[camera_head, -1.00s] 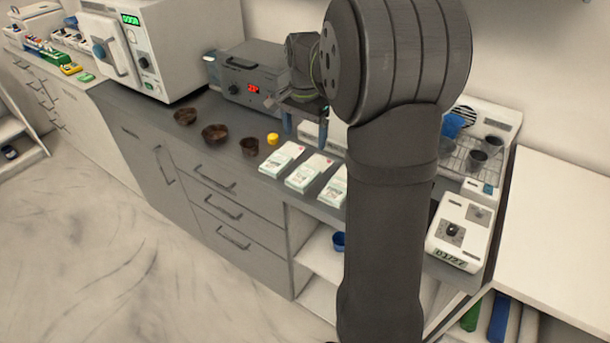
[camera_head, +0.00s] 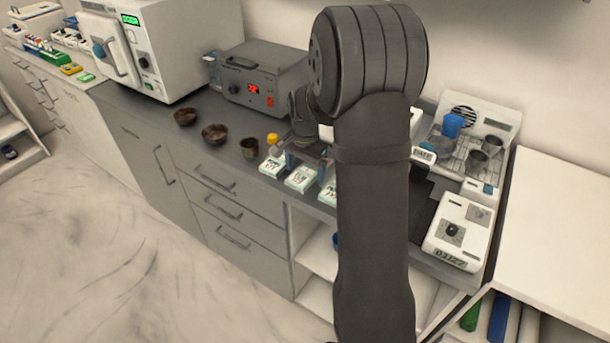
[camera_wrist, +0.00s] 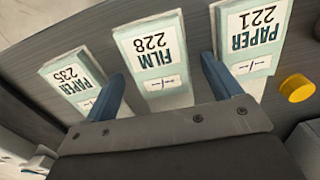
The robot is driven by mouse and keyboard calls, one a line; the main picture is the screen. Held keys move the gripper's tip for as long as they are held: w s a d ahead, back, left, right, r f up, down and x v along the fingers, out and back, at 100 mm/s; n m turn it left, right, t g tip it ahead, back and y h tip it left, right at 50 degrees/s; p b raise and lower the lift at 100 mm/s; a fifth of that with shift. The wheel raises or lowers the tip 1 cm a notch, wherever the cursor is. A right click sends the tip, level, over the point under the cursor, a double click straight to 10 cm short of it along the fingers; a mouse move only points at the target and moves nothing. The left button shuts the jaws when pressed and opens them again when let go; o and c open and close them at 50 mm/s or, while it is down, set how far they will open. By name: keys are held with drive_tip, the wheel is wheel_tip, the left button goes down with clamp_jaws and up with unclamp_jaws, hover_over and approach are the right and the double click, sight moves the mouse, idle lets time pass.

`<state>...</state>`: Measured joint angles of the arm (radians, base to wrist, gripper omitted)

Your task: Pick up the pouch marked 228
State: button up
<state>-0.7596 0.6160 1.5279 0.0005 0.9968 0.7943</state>
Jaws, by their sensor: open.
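The pouch marked 228 (camera_wrist: 150,42), labelled FILM, lies in the middle of a row of three in the wrist view. In the head view it is the middle pouch (camera_head: 300,180) on the grey counter. The pouch marked 221 (camera_wrist: 252,38), labelled PAPER, lies to its right in the wrist view, and the PAPER pouch marked 235 (camera_wrist: 73,78) to its left. My gripper (camera_wrist: 163,68) is open and empty, with its blue fingers on either side of the 228 pouch's near end as seen in the wrist view. Whether they touch the pouches cannot be told.
A yellow cap (camera_wrist: 297,88) sits beside the 221 pouch. Several brown bowls (camera_head: 214,134) stand left along the counter. A grey box with a red display (camera_head: 262,80) stands behind. A white device (camera_head: 459,231) is at the right. The counter's front edge is close to the pouches.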

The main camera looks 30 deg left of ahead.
drive_tip(key=shift+c, duration=0.4)
drive_tip(key=c, duration=1)
